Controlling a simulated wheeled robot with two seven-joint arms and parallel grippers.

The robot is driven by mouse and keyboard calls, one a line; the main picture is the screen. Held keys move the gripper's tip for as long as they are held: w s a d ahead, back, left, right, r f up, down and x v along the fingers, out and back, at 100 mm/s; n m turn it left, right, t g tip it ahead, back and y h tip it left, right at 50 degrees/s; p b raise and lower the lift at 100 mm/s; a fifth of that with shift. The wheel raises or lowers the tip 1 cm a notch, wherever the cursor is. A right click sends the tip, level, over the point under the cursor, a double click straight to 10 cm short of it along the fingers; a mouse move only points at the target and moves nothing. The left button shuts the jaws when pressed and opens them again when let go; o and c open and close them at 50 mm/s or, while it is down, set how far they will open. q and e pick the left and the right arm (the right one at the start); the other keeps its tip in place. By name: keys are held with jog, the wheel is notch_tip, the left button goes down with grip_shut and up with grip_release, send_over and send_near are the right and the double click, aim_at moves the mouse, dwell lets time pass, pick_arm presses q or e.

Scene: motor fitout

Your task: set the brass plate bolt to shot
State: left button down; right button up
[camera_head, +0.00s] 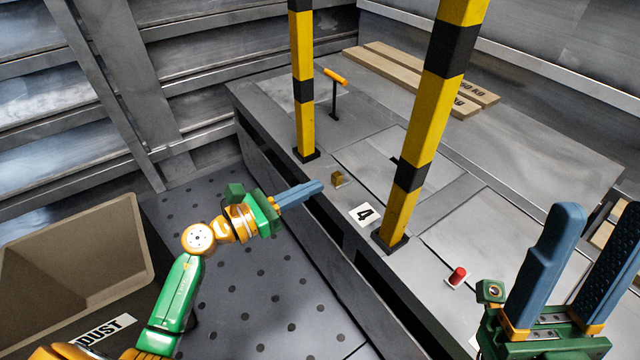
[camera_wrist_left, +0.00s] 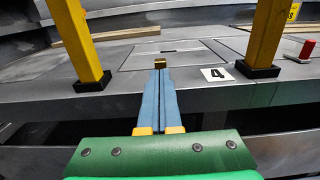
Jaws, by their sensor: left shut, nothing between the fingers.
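The brass plate bolt shows as a small brass block (camera_head: 337,178) on the grey bench top, between the two striped posts and beside a plate (camera_head: 372,158). My left gripper (camera_head: 320,186) is shut and empty, its blue fingers pointing at the brass block from the front side of the bench. In the left wrist view the block (camera_wrist_left: 159,61) sits just beyond the fingertips (camera_wrist_left: 160,70); I cannot tell whether they touch. The bolt's travel and its present setting are not clear. My right gripper (camera_head: 600,225) is open and empty at the lower right.
Yellow-black posts (camera_head: 304,90) (camera_head: 425,130) flank the block. A label "4" (camera_head: 364,214) lies in front. A red knob (camera_head: 457,276) is to the right, an orange-topped handle (camera_head: 335,78) behind. Planks (camera_head: 420,75) lie at the back. A bin (camera_head: 75,235) stands left.

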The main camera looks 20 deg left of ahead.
aim_at(333, 176)
pick_arm(q)
jog(key=shift+x, duration=1.4)
jog(key=x, duration=0.3)
jog(key=shift+r, duration=0.1)
jog(key=shift+b, duration=0.3)
